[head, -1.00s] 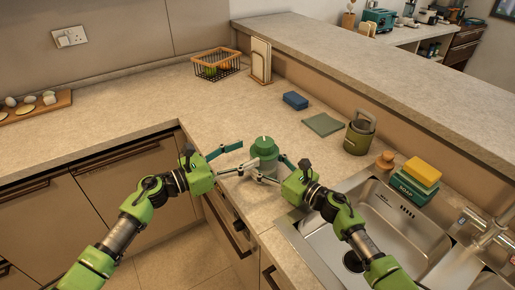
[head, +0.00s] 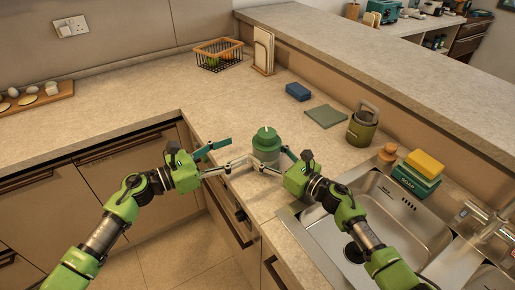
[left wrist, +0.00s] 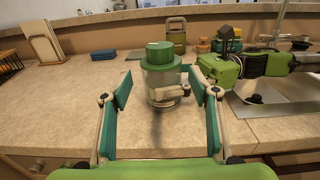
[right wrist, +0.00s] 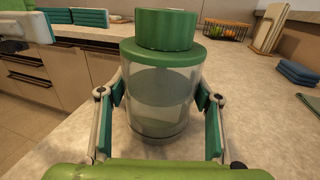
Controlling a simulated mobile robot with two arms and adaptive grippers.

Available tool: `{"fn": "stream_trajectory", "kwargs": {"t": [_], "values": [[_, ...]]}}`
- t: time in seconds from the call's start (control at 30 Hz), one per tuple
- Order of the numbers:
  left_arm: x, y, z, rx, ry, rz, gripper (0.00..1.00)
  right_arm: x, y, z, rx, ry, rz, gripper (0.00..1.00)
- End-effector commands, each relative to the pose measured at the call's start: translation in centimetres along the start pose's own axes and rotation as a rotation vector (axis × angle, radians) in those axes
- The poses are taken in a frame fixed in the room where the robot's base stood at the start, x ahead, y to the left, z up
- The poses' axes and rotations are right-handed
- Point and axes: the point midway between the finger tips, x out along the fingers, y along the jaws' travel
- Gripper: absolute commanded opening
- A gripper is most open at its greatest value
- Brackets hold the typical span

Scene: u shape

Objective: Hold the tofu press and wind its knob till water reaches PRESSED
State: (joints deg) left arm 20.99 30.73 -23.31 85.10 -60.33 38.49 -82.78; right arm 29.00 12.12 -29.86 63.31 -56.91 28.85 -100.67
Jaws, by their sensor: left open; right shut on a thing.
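The tofu press (head: 266,154) stands upright on the counter, with a clear body and a green lid. Its round green knob (right wrist: 166,29) is on top. My right gripper (right wrist: 160,98) is shut on the clear body, one finger on each side. Pale contents show through the wall in the right wrist view; I cannot make out a PRESSED mark or tell the water level. My left gripper (head: 238,152) is open and empty, to the left of the press. In the left wrist view, the press (left wrist: 161,82) stands ahead, beyond the spread fingers, and the knob is clear of them.
The sink (head: 395,225) lies to the right, with a soap box (head: 418,178) and yellow sponge (head: 425,163) behind it.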

Motion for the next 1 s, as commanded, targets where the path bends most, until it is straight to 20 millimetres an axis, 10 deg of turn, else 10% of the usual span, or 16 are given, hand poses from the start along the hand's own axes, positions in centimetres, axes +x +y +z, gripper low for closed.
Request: {"fn": "stream_trajectory", "kwargs": {"t": [0.43, 1.0], "values": [[1.4, -3.6, -1.0, -0.011, 0.032, 0.192, 0.55, 0.0, 0.0, 0.0, 0.0, 0.0, -0.001, 0.24], [3.8, -2.7, 0.8, -0.001, -0.012, 0.312, 0.55, 0.0, 0.0, 0.0, 0.0, 0.0, 0.0, 0.24]]}}
